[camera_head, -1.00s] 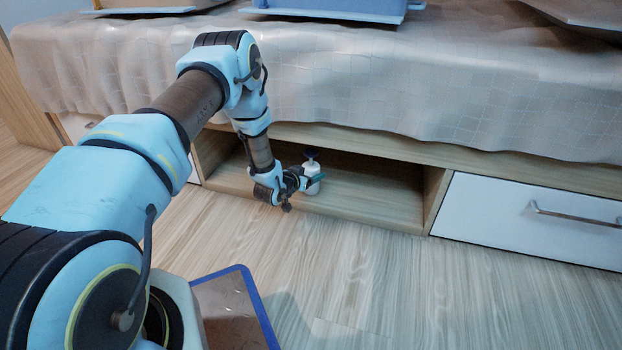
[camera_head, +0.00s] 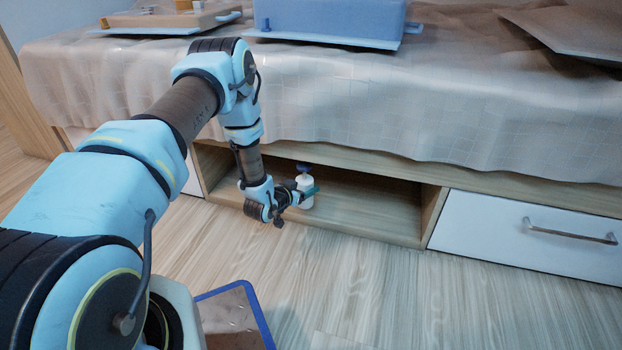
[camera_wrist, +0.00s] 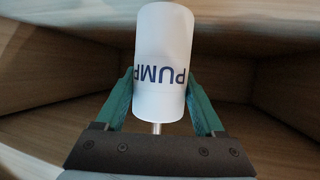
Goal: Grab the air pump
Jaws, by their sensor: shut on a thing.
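The air pump (camera_head: 305,184) is a white cylinder with a dark blue top, at the open compartment under the bed. In the wrist view the pump (camera_wrist: 163,55) shows dark "PUMP" lettering, upside down in the picture, and a thin metal rod at its lower end. My gripper (camera_head: 308,192) is shut on the pump, with one green finger on each side of its body. The fingers also show in the wrist view (camera_wrist: 162,92). The pump looks upright in the head view. Whether its base touches the compartment floor cannot be told.
The open compartment (camera_head: 365,208) has a wooden floor, side walls and a bed edge above. A white drawer (camera_head: 530,232) with a metal handle is at its right. A blue box (camera_head: 330,18) is on the bed. The wooden floor (camera_head: 400,300) in front is clear.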

